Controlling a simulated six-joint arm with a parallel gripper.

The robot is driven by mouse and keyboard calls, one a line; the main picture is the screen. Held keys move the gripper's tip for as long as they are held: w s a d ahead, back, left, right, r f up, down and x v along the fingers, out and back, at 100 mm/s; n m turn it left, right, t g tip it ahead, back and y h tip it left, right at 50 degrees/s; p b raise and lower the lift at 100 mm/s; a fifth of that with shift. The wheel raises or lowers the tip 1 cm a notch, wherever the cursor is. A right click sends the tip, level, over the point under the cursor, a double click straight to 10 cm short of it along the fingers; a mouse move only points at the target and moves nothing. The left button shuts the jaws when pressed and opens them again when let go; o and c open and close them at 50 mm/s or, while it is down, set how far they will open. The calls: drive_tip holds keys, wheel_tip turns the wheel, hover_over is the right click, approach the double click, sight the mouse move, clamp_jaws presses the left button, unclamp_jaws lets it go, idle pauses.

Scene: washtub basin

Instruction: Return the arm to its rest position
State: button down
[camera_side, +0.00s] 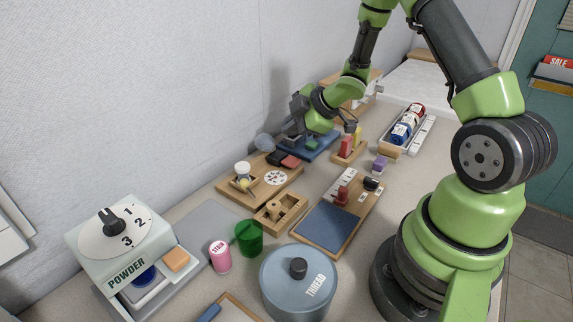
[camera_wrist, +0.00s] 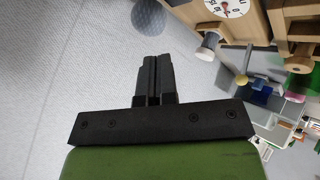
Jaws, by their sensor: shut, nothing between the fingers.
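My green arm reaches from its base at the right over the far part of the counter. My gripper (camera_wrist: 153,80) is shut and empty in the wrist view, its black fingers together, with the pale wall behind them. In the side view my gripper (camera_side: 298,135) is low over a blue board (camera_side: 318,147) near the wall. Its fingertips are too small there to make out clearly.
Wooden trays (camera_side: 262,190) stand left of my gripper. A wooden block with red and yellow pieces (camera_side: 347,151) and a rack of bottles (camera_side: 405,130) are to its right. The wall is close behind.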

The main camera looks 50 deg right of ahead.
drive_tip(key=s+a+r+m+h, duration=0.2)
drive_tip(key=s+r+m, duration=0.15)
drive_tip(key=r, duration=0.45)
drive_tip(key=s+a+r+m+h, duration=0.2)
drive_tip(key=r+m, duration=0.3)
drive_tip(key=r, duration=0.3)
drive_tip(key=s+a+r+m+g+y, duration=0.1)
drive_tip(key=s+a+r+m+y, duration=0.1)
drive_tip(key=s+a, duration=0.3)
drive_tip(key=s+a+r+m+y, duration=0.2)
drive_tip(key=s+a+m, duration=0.2)
drive_tip(key=s, duration=0.6)
drive_tip(key=shift+s+a+m+g, duration=0.2)
drive_tip(key=shift+a+m+g, duration=0.2)
drive_tip(key=shift+a, duration=0.55)
drive_tip(key=shift+r, duration=0.1)
